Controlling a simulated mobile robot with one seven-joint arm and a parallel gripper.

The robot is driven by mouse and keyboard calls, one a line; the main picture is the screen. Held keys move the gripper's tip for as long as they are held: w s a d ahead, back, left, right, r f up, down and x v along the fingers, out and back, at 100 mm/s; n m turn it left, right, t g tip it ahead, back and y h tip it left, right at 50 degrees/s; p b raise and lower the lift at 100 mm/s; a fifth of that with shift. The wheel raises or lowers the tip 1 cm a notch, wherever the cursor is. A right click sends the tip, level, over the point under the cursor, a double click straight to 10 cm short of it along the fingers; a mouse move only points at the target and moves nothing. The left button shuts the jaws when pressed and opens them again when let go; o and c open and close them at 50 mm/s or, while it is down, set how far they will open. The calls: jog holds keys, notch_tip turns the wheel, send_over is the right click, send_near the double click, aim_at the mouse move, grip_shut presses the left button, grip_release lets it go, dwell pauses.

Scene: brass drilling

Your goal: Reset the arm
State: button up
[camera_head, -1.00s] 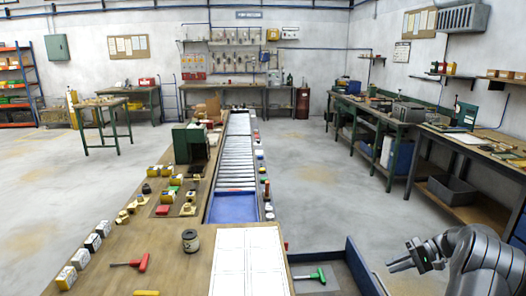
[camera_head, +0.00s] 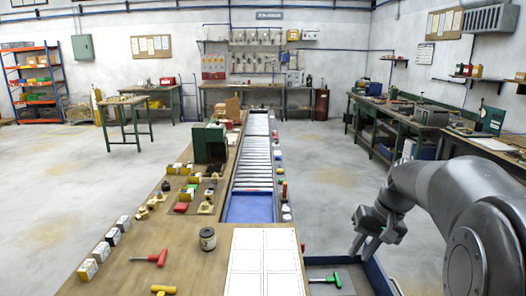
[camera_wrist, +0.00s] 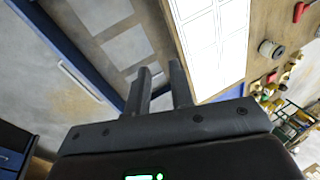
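My gripper (camera_head: 363,254) is at the right of the head view, above the blue-edged tray beside the workbench. Its fingers point down and look empty. In the wrist view the two fingers of my gripper (camera_wrist: 160,88) stand apart with a clear gap and nothing between them. My grey arm comes in from the right edge of the head view, with its elbow raised and bent.
The workbench (camera_head: 190,243) holds a white gridded sheet (camera_head: 265,262), a can (camera_head: 208,238), a red-handled tool (camera_head: 152,258) and several small parts. The tray (camera_head: 375,272) holds a green-handled tool (camera_head: 326,280). Open floor (camera_head: 335,180) lies right of the roller conveyor (camera_head: 254,160).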

jog(key=s+a+t+h, duration=0.1)
jog(key=s+a, duration=0.3)
jog(key=s, duration=0.6)
jog(key=s+a+n+t+h, duration=0.1)
jog(key=s+a+t+h, duration=0.1)
jog(key=s, duration=0.8)
jog(key=a+t, duration=0.1)
jog(key=a, duration=0.1)
jog(key=shift+s+a+r+t+h, duration=0.2)
jog(key=shift+a+r+t+h, duration=0.1)
jog(key=shift+a+r, duration=0.1)
